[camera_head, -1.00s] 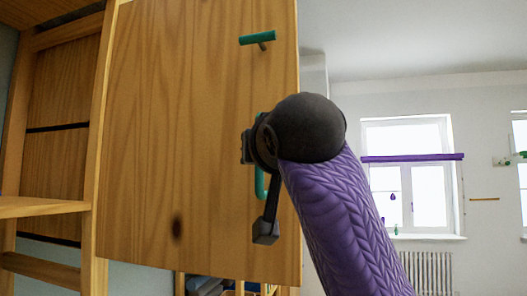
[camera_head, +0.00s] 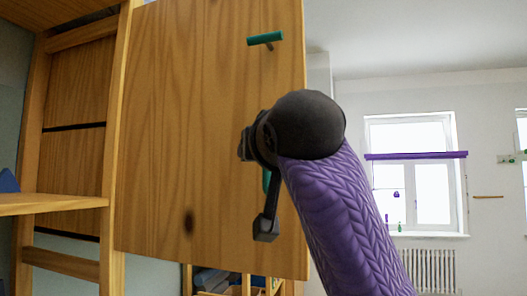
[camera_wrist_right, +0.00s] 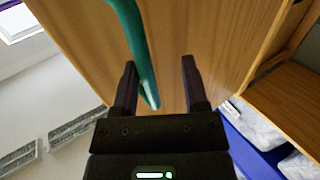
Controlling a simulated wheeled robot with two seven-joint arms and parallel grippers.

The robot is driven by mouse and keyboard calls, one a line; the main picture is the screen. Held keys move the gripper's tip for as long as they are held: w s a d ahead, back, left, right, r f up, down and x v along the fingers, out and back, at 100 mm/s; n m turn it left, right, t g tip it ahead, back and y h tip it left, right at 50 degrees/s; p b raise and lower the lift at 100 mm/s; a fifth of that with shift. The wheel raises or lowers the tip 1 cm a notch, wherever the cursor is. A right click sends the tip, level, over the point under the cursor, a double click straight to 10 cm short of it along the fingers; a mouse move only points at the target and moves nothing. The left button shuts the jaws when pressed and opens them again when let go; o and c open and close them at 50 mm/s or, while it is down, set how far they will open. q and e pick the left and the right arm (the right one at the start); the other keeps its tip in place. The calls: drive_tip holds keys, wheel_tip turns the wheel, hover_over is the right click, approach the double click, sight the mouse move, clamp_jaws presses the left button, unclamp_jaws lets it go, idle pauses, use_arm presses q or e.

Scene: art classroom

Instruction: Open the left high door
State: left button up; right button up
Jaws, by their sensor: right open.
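A large wooden door (camera_head: 185,130) fills the middle of the head view, beside an open shelf frame on its left. A green handle (camera_head: 267,181) on it is mostly hidden behind my right gripper (camera_head: 256,187). In the right wrist view, the green handle (camera_wrist_right: 138,45) reaches down between the open fingers of my right gripper (camera_wrist_right: 160,85), closer to the left finger. The fingers are not closed on it; whether one touches it cannot be told. My left gripper is not in view.
Another green handle (camera_head: 265,39) sticks out near the door's top right. A wooden shelf (camera_head: 50,204) juts out at the left, with a blue object (camera_head: 9,182) on it. Stored items (camera_head: 215,280) show below the door. Windows and a radiator (camera_head: 428,270) stand farther right.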

drive_tip(key=shift+w+d, duration=0.15)
drive_tip(key=shift+d, duration=0.05)
drive_tip(key=b+v, duration=0.5)
drive_tip(key=v, duration=0.5)
